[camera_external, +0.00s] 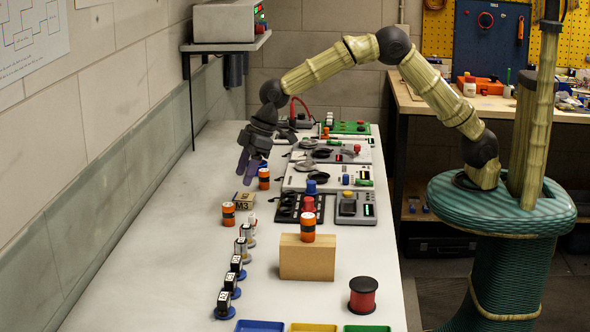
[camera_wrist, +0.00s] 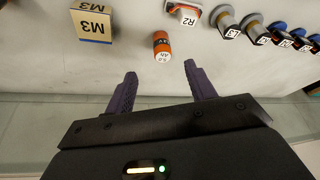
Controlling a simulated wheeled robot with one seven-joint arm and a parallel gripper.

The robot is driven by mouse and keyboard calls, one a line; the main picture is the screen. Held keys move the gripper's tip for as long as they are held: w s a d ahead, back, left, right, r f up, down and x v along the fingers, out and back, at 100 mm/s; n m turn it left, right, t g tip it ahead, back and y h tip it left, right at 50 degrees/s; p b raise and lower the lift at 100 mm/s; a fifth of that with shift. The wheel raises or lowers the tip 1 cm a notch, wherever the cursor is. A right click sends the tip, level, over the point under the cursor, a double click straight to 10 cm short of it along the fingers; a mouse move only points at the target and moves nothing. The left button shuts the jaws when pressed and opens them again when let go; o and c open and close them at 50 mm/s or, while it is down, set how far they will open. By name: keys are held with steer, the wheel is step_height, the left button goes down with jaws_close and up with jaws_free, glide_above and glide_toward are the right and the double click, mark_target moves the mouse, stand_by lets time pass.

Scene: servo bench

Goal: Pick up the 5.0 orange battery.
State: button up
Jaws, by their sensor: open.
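The orange battery marked 5.0 (camera_wrist: 162,46) stands upright in the wrist view, just beyond the gap between my fingertips. In the external view, an orange and black battery (camera_external: 229,214) beside the M3 box matches its place; its label is too small to read there. My gripper (camera_external: 250,170) is above the bench, farther along it than this battery. Its two purple fingers (camera_wrist: 160,69) are apart with nothing between them.
The M3 box (camera_wrist: 92,24) and the R2 part (camera_wrist: 184,14) flank the battery. Another orange battery (camera_external: 264,181) stands near my gripper, and one (camera_external: 308,225) is on a wooden block (camera_external: 307,260). Several dark-topped parts line the bench. The wall side is clear.

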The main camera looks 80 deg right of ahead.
mark_target(231, 204)
steer(key=x, duration=0.6)
steer(key=shift+w+f+p, duration=0.2)
steer(key=shift+f+p, duration=0.05)
steer(key=shift+p, duration=0.05)
steer(key=shift+a, duration=0.1)
steer(key=shift+a+p+x, duration=0.1)
steer(key=shift+p+x, duration=0.25)
steer(key=shift+x, duration=1)
steer(key=shift+a+p+x, duration=0.15)
steer(key=shift+p+x, duration=0.15)
steer(key=shift+x, duration=1)
steer(key=shift+w+r, duration=0.1)
steer(key=shift+w, duration=0.1)
steer(key=shift+c, duration=0.4)
steer(key=c, duration=1)
